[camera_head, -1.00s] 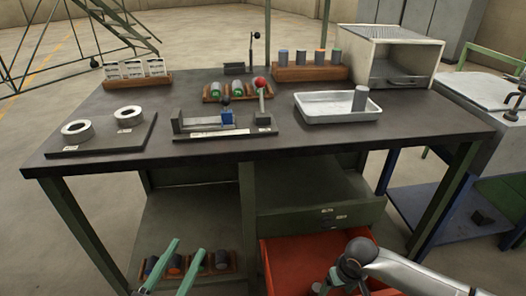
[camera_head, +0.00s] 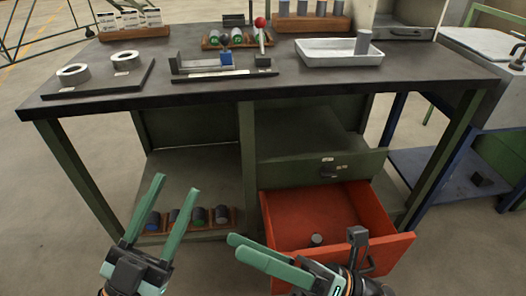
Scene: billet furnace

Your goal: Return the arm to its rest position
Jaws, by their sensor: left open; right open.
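My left gripper (camera_head: 167,215) is at the lower left, its two green fingers spread and pointing up, empty, in front of the lower shelf. My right gripper (camera_head: 240,246) is at the lower middle, its green fingers pointing left, in front of the open red drawer (camera_head: 385,243). Nothing shows between its fingers. Its wrist overlaps the drawer's front edge in the picture; I cannot tell whether they touch.
The dark workbench (camera_head: 270,90) spans the view. On it are a white tray (camera_head: 338,61) with a grey billet, a plate with two rings (camera_head: 73,73), and a clamp fixture (camera_head: 222,66). A rack of cylinders (camera_head: 187,218) sits on the lower shelf. Floor at left is clear.

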